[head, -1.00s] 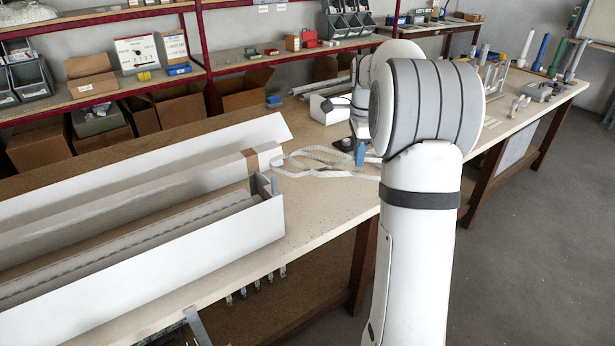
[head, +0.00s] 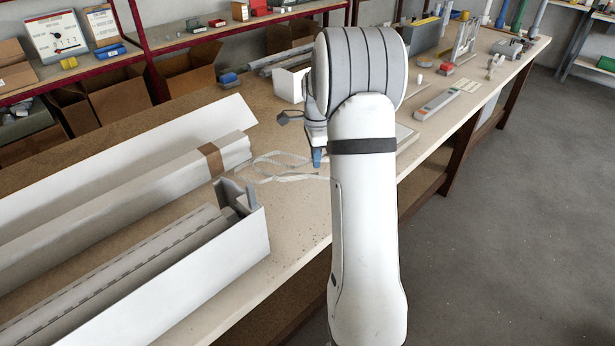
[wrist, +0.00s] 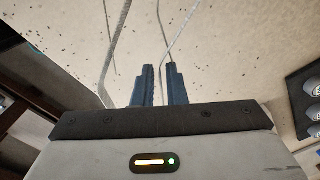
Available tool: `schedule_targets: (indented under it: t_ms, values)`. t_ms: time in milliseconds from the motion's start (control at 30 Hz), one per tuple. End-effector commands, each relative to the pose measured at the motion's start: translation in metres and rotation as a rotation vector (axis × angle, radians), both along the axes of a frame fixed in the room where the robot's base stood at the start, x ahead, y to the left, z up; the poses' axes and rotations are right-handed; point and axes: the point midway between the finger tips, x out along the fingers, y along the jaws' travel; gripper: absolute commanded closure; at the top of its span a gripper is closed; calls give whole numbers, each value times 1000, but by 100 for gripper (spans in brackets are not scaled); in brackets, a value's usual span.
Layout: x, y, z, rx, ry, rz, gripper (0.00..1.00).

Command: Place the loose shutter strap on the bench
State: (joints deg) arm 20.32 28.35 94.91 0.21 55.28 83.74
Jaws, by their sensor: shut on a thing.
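The loose shutter strap (head: 275,165) is a pale, thin band in loose loops beside the end of the white boxes. It lies on or just above the bench top (head: 300,218); I cannot tell which. My gripper (head: 317,157) has blue fingers pointing down at the strap's right end, partly hidden by my arm. In the wrist view, the gripper (wrist: 160,86) is shut on the strap, whose thin grey lengths (wrist: 116,48) run away from the fingers over the speckled bench. The exact held part is hard to see.
Long open white cartons (head: 215,265) with profiles fill the bench's left side. Cardboard boxes (head: 190,75) stand behind on the shelf. A grey and orange level-like tool (head: 437,103) lies at the right. Bare bench shows in front of the strap.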

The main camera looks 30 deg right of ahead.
Motion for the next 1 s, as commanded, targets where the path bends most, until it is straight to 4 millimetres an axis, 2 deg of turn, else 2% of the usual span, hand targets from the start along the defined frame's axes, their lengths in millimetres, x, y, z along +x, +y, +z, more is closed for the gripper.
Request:
schedule_targets:
  t_ms: [100, 267, 500, 833, 867, 1000]
  values:
    - [2, 6, -17, 1, 2, 12, 100]
    - [3, 10, -29, 1, 2, 20, 100]
    - [4, 13, -59, 1, 2, 24, 100]
    - [5, 13, -64, 0, 0, 25, 100]
    - [5, 13, -63, 0, 0, 25, 87]
    - [5, 13, -62, 0, 0, 26, 75]
